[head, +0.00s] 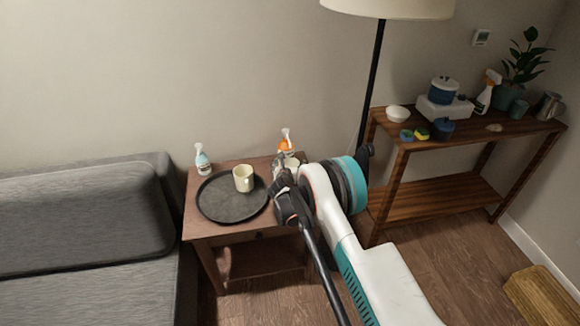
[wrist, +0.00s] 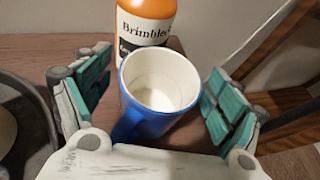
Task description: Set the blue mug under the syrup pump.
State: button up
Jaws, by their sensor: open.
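The blue mug (wrist: 145,117), white inside, stands upright on the small wooden side table (head: 230,171). It is between the two spread fingers of my gripper (wrist: 160,85), with a gap on each side. In the head view my gripper (head: 283,178) and arm hide most of the mug. An orange pump bottle (wrist: 146,20) with a black-and-white label stands close behind the mug; in the head view its white pump top shows (head: 286,135). I cannot tell whether the mug is under its nozzle. A second pump bottle (head: 202,160), white and teal, stands at the table's back left.
A dark round tray (head: 225,208) with a cream mug (head: 243,178) lies left of my gripper. A floor lamp (head: 376,70) and a wooden shelf (head: 440,150) with several items stand to the right. A grey sofa (head: 80,215) is at the left.

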jog(key=shift+r, duration=0.2)
jog(key=p+v, duration=0.3)
jog(key=v, duration=0.9)
jog(key=shift+p, duration=0.35)
dwell(0.5)
